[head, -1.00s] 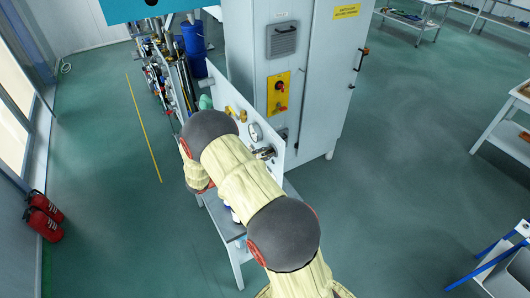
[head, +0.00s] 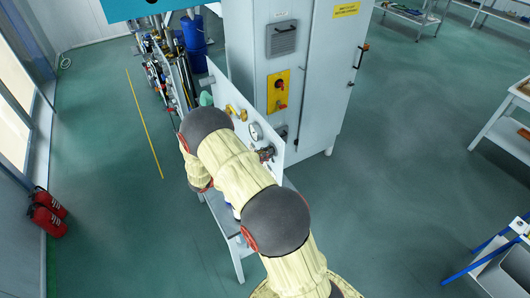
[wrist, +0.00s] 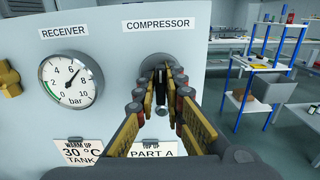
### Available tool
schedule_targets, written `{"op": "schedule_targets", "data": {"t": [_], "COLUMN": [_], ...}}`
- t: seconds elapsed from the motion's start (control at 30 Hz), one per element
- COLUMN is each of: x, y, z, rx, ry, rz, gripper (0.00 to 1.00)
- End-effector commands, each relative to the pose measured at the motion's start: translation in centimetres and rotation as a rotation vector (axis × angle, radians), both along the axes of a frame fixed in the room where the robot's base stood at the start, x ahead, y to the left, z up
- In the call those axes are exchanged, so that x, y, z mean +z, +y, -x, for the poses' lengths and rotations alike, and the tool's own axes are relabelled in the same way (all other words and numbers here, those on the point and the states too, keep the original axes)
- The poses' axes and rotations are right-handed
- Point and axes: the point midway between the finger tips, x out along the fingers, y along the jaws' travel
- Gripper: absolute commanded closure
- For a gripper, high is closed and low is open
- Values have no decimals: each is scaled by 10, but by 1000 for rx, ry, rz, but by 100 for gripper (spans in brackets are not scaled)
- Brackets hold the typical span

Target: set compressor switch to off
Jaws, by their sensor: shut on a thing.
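The compressor switch (wrist: 147,62) is in the wrist view, under the COMPRESSOR label (wrist: 158,24) on the white panel. Its grey round base shows behind my fingers. The handle is mostly hidden, so I cannot tell which position it is set to. My gripper (wrist: 164,74) is in front of the switch, its fingertips closed on the handle. In the head view, my gripper (head: 266,154) is at the right part of the panel (head: 231,88), with my arm reaching over from below.
The pressure gauge (wrist: 70,81) is left of the switch, with a brass valve (wrist: 10,79) beyond it. Two paper tags hang below. A tall grey cabinet (head: 314,70) stands behind the panel. Open floor lies to the right, before a blue-framed shelf (wrist: 262,75).

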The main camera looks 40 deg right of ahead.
Motion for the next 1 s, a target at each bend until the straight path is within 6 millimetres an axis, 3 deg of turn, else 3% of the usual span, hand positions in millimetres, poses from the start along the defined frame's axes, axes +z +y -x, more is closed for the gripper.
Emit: {"op": "schedule_targets", "data": {"t": [0.5,0.53,0.7,0.8,1.0], "x": [-5,-5,-3,-2,-1], "y": [1,1,0,0,0], "z": [3,3,2,1,1], "rx": [-3,-3,-2,-1,-1], "ry": [22,22,20,18,16], "rz": [-9,-9,-7,-6,-5], "gripper": [100,88,78,73,73]}}
